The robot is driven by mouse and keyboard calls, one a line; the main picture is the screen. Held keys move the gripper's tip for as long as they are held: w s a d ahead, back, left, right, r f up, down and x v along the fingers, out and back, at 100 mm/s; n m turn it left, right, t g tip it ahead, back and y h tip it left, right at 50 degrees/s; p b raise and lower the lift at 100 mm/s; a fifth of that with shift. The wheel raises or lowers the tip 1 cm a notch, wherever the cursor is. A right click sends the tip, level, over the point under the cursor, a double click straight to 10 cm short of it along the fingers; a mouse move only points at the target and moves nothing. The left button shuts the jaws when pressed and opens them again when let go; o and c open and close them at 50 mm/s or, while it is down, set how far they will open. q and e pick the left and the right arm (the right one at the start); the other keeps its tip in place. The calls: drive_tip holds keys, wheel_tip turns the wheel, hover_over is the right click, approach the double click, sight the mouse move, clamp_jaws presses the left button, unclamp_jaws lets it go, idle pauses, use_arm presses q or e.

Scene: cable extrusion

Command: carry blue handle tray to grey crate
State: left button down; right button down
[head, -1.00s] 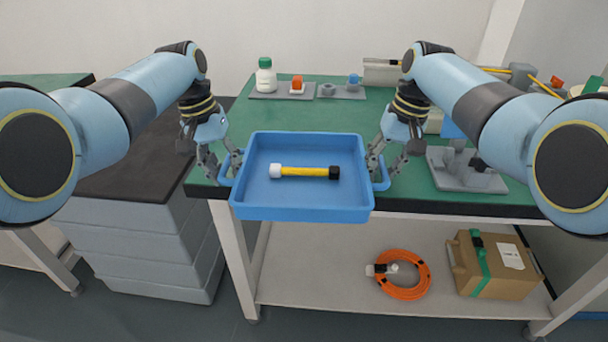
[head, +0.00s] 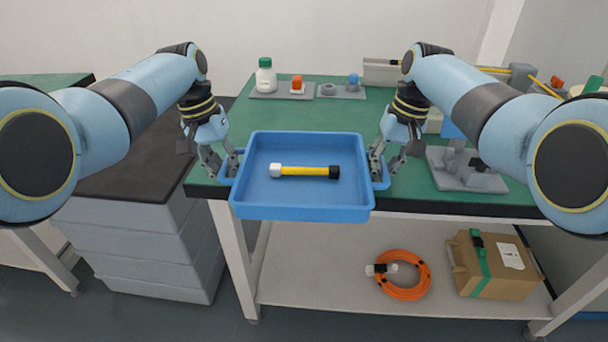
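The blue tray (head: 302,212) has a loop handle on each side and sits at the front edge of the green-topped bench, overhanging it. A yellow cable piece (head: 304,171) with a white end and a black end lies in it. My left gripper (head: 224,172) is closed around the left handle (head: 226,181). My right gripper (head: 380,172) is closed around the right handle (head: 384,184). The fingers partly hide both handles. The grey crate (head: 150,240), with ribbed sides and a dark top, stands left of the bench.
A white bottle (head: 265,78) and small parts on grey plates stand at the bench's back. A grey fixture (head: 465,172) stands right of the tray. An orange cable coil (head: 404,290) and a cardboard box (head: 492,265) lie on the lower shelf. The crate's dark top is clear.

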use_arm(q)
drive_tip(key=shift+w+r, duration=0.1)
use_arm(e)
drive_tip(key=shift+r, duration=0.1)
